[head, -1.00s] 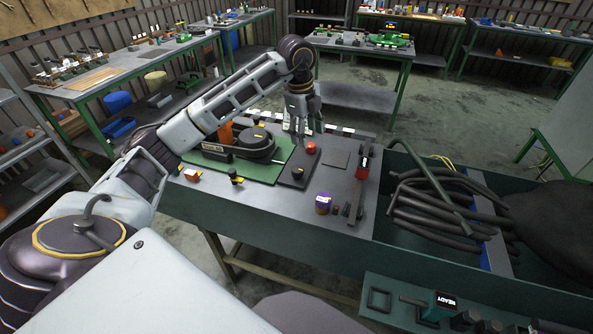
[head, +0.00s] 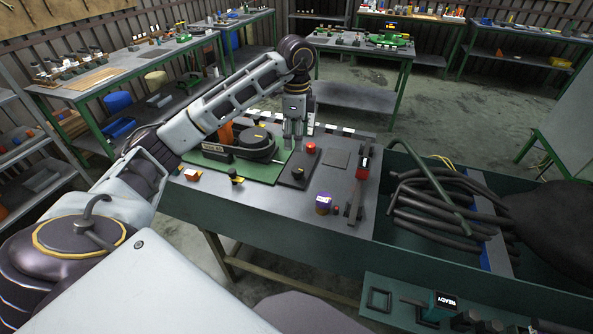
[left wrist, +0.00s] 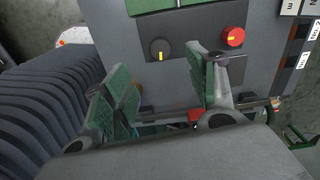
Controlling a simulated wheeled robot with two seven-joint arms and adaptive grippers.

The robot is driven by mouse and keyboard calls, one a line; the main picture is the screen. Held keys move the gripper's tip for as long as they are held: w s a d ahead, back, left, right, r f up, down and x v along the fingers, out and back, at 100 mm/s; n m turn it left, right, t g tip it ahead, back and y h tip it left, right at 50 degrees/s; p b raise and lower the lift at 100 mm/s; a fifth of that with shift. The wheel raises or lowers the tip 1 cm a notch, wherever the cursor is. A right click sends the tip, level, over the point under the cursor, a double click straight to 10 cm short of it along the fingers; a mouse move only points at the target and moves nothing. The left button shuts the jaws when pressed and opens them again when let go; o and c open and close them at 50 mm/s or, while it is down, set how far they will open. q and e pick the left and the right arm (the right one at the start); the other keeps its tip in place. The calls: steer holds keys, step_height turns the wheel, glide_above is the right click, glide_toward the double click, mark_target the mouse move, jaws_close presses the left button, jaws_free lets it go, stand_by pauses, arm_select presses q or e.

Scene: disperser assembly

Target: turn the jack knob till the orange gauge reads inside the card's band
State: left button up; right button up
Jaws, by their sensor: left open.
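A black knob (head: 297,171) with a yellow mark sits on a dark plate on the bench, beside a red knob (head: 311,148). In the left wrist view the black knob (left wrist: 160,49) and the red knob (left wrist: 234,37) lie beyond the fingertips. My left gripper (head: 293,138) points down behind the black knob, apart from it. Its green-padded fingers (left wrist: 163,82) are spread with nothing between them. An orange upright part (head: 225,133) stands behind the round black device; I cannot tell if it is the gauge. No card band is readable. My right gripper is not in view.
A round black device (head: 254,143) stands on a green mat left of the knobs. A green trough (head: 410,240) with dark hoses lies further right.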

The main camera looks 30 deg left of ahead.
mark_target(296, 168)
arm_select(q)
steer(key=shift+f, duration=0.15)
step_height(296, 168, down, 12)
steer(key=shift+r, duration=0.2)
steer(key=shift+f, duration=1)
steer(key=c, duration=1)
steer(key=shift+c, duration=0.2)
